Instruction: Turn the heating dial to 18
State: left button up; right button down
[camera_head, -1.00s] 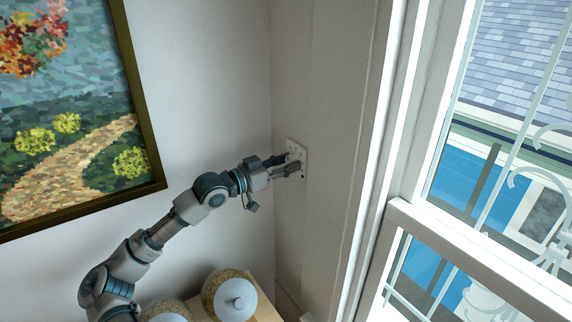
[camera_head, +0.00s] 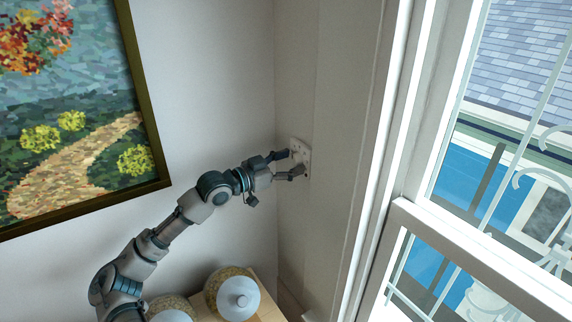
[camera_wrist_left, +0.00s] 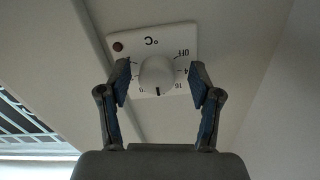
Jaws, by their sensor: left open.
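The heating dial plate (camera_head: 300,153) is a white panel on the wall beside the corner. In the left wrist view the white round dial knob (camera_wrist_left: 157,73) sits on the plate (camera_wrist_left: 180,36), with "°C", "OFF" and partly hidden numbers around it. A dark mark on the knob points down in that view, close to a number that looks like 16. A brown round spot is at the plate's upper left. My left gripper (camera_head: 289,165) is open, and its fingers (camera_wrist_left: 159,84) stand on either side of the knob, with gaps visible. My right gripper is in neither view.
Two lidded jars, one (camera_head: 232,292) clear and one (camera_head: 170,309) partly behind my arm, stand on a wooden surface (camera_head: 268,300) below. A framed painting (camera_head: 75,130) hangs at left. A white-framed window (camera_head: 440,230) is at right.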

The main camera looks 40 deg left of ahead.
pick_arm(q)
jog(key=shift+s, duration=0.7)
jog(key=v, duration=0.6)
jog(key=shift+a, duration=0.3)
jog(key=shift+w, duration=0.1)
